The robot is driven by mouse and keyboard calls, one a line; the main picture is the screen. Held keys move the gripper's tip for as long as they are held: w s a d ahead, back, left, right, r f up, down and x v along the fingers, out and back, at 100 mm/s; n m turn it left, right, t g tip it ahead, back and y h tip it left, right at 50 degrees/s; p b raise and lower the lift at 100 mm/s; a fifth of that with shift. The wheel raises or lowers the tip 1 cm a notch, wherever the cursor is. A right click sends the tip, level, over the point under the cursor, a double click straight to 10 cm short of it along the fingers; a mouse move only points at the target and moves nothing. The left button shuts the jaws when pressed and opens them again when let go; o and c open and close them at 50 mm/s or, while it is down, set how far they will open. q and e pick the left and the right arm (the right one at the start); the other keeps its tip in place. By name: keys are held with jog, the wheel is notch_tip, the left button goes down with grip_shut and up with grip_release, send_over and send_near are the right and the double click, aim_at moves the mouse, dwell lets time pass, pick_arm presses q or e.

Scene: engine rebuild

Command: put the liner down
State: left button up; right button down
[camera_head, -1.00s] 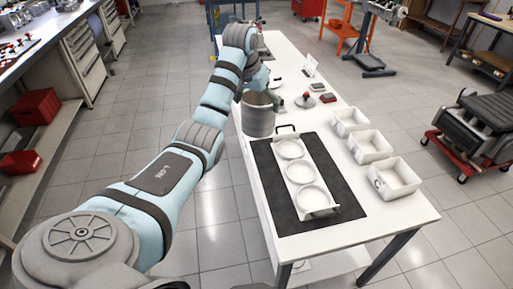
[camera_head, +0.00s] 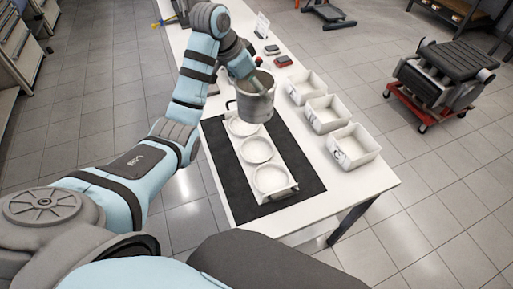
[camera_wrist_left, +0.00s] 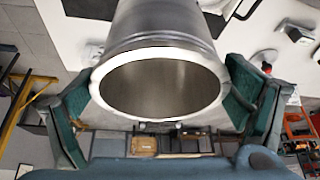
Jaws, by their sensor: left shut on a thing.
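The liner (camera_head: 254,103) is a grey metal cylinder with an open bore. My left gripper (camera_head: 252,82) is shut on it and holds it roughly upright above the table. In the head view the liner appears over the far right part of the white tray (camera_head: 265,164), near its far end; its exact height is hard to tell. The tray has three round seats in a row, all empty where visible. In the left wrist view the liner's bright rim (camera_wrist_left: 160,52) fills the middle, with green fingers (camera_wrist_left: 162,98) on both sides. My right gripper is not in view.
The tray lies on a black mat (camera_head: 307,180) on the white table (camera_head: 362,195). Three white bins (camera_head: 327,113) stand along the right side. An engine on a red stand (camera_head: 435,105) is off to the right.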

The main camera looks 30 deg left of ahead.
pick_arm(q)
notch_tip(320, 180, down, 21)
jog(key=w+b, duration=0.1)
jog(key=b, duration=0.1)
jog(key=shift+w+d, duration=0.15)
jog(key=shift+w, duration=0.1)
jog(key=o, duration=1.1)
jog(key=shift+s, duration=0.1)
jog(key=shift+o, duration=0.5)
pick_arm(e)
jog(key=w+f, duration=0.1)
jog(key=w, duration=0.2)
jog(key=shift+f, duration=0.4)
pick_arm(q)
jog(key=shift+r, duration=0.15)
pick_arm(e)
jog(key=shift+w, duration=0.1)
